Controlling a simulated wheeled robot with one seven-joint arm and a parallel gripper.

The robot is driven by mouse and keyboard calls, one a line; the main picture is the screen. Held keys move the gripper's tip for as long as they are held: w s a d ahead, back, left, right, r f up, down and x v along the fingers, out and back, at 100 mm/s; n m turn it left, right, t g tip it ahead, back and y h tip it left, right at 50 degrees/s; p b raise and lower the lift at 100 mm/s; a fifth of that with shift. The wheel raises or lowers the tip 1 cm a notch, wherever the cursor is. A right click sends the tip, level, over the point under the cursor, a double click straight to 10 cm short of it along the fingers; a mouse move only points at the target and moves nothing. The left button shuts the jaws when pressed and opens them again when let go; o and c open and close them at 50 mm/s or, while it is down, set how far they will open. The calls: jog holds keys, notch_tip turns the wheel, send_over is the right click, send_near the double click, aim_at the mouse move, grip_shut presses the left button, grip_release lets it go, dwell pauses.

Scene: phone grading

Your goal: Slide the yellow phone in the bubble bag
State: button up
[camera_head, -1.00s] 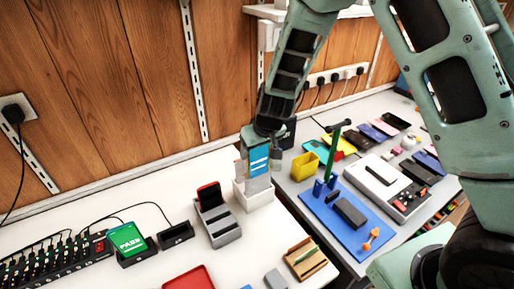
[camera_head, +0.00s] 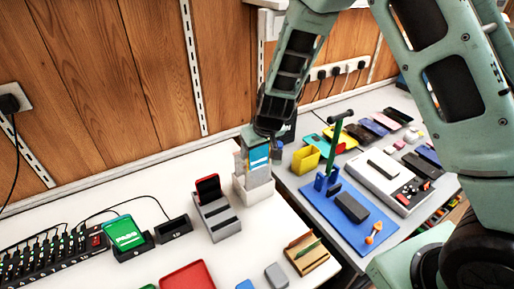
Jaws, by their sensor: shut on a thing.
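My gripper (camera_head: 258,142) points down at the back of the white table, shut on the top of an upright phone (camera_head: 259,154). Its blue and white screen faces me; the yellow of its body is hard to make out at this size. Below the screen is a pale, greyish bubble bag (camera_head: 258,174), standing upright in a white holder (camera_head: 254,193). The lower part of the phone is inside or behind the bag's front; only its upper part shows clear. The bag's mouth is too small to see exactly.
A grey slotted stand (camera_head: 218,219) with a dark red-edged phone is close on the left. A yellow bin (camera_head: 306,159) and a blue mat (camera_head: 352,222) lie on the grey table to the right. A red tray (camera_head: 188,278) and a wooden holder (camera_head: 306,255) are in front.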

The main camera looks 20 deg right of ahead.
jog(key=shift+f, duration=0.15)
dwell(0.4)
jog(key=shift+f+b, duration=1.3)
jog(key=shift+f, duration=0.1)
jog(key=o, duration=1.2)
notch_tip(320, 180, up, 7)
jog(key=p, duration=0.6)
send_over(257, 156)
jog(key=w, duration=0.1)
jog(key=shift+w+d, duration=0.2)
jog(key=shift+d, duration=0.1)
